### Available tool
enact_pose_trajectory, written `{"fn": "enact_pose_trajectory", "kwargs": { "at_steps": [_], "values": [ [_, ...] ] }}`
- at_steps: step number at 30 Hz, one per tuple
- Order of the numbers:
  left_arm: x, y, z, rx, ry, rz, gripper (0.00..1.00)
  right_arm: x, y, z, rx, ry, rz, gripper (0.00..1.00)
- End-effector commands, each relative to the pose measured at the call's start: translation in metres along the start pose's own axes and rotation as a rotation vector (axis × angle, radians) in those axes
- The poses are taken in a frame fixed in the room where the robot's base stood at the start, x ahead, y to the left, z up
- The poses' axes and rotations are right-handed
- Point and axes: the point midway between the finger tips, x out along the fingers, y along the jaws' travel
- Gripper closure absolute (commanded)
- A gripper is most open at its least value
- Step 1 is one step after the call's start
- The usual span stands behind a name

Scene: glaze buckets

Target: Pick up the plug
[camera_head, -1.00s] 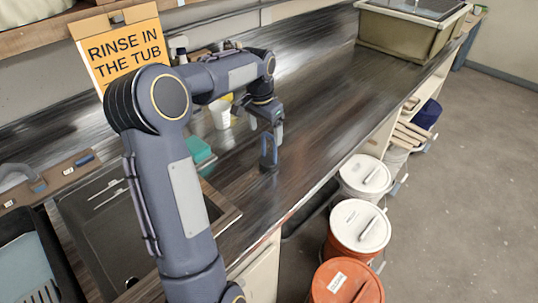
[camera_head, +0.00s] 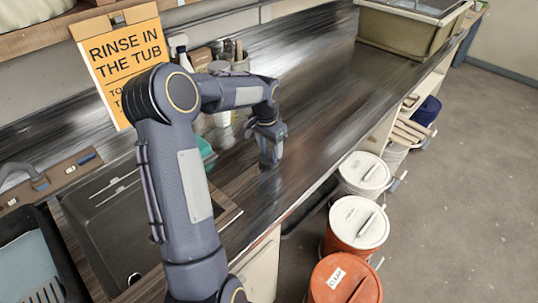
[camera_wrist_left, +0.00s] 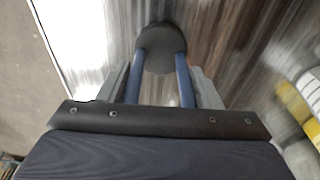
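The plug (camera_wrist_left: 163,48) is a dark, rounded piece on the dark streaked countertop in the left wrist view, at the far end of my left fingers. My left gripper (camera_wrist_left: 162,60) has its two blue fingers well apart, one towards each side of the plug. I cannot tell whether they touch it. In the head view my left gripper (camera_head: 270,158) points down, low over the counter, and largely hides the plug. My right gripper is not in view.
The sink (camera_head: 115,235) lies left of my left gripper. A teal sponge (camera_head: 207,152), a bottle and cups stand behind my arm.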

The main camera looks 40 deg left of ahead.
Motion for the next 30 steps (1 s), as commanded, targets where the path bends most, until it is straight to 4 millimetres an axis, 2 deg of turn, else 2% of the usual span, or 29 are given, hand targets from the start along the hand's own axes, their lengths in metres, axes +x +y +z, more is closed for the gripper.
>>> {"fn": "enact_pose_trajectory", "kwargs": {
  "at_steps": [1, 6, 17, 23, 26, 30],
  "values": [
    [0.000, 0.000, 0.000, 0.000, 0.000, 0.000, 0.48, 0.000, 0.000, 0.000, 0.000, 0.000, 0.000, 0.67],
    [0.000, 0.000, 0.000, 0.000, 0.000, 0.000, 0.71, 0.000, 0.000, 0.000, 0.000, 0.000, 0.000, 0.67],
    [-0.006, 0.000, -0.002, 0.000, 0.003, -0.002, 0.72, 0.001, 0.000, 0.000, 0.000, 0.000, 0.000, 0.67],
    [-0.030, 0.000, -0.005, 0.000, 0.006, -0.002, 0.72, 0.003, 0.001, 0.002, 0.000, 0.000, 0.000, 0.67],
    [-0.047, 0.011, 0.001, 0.004, 0.007, -0.003, 0.72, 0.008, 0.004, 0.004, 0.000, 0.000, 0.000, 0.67],
    [-0.081, 0.034, 0.012, 0.005, 0.009, -0.004, 0.72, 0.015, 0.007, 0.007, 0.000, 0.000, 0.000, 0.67]
  ]
}}
